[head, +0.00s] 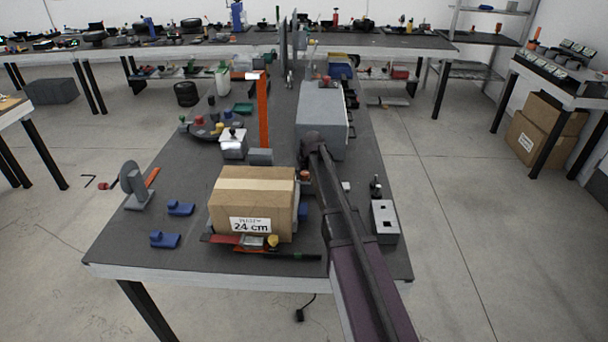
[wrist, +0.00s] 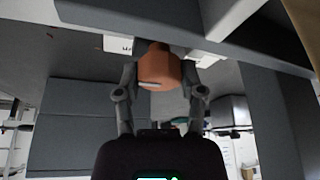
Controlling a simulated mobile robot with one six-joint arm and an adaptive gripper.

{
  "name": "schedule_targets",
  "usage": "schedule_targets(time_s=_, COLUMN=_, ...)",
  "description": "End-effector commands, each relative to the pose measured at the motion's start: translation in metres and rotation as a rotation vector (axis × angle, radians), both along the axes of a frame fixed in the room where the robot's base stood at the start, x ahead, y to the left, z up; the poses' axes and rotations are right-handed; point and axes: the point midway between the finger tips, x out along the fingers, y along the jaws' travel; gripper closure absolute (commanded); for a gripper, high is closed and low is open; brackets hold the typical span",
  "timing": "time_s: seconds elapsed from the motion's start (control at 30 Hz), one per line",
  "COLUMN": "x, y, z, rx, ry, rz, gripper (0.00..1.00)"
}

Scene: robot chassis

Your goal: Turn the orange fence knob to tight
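In the wrist view, the orange knob (wrist: 159,68) sits between the two fingers of my gripper (wrist: 159,75), with a short pale mark on its front face. A finger lies close on each side of it. Whether the fingertips press on the knob or leave a thin gap is not clear. The knob is below a grey structure (wrist: 250,45), and its tight setting is not readable. In the head view, my dark arm runs up the bench and hides the gripper. A small orange-red piece (head: 305,175) shows beside the arm; I cannot tell if it is the knob.
On the bench (head: 150,225), a cardboard box (head: 253,193) marked 24 cm stands left of my arm. A large grey block (head: 322,110) stands beyond, and a grey block with holes (head: 385,221) is to the right. An orange upright (head: 263,115) rises behind the box.

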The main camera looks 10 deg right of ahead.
Motion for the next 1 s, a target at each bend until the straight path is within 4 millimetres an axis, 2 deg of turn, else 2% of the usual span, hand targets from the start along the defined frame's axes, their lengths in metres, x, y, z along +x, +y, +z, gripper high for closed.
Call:
schedule_targets(time_s=0.33, x=-0.0005, y=0.0004, z=-0.0005, rx=-0.001, ry=0.003, rz=-0.037, gripper=0.97)
schedule_targets(time_s=1.0, x=-0.0009, y=0.0006, z=-0.0008, rx=-0.001, ry=0.004, rz=-0.382, gripper=0.97)
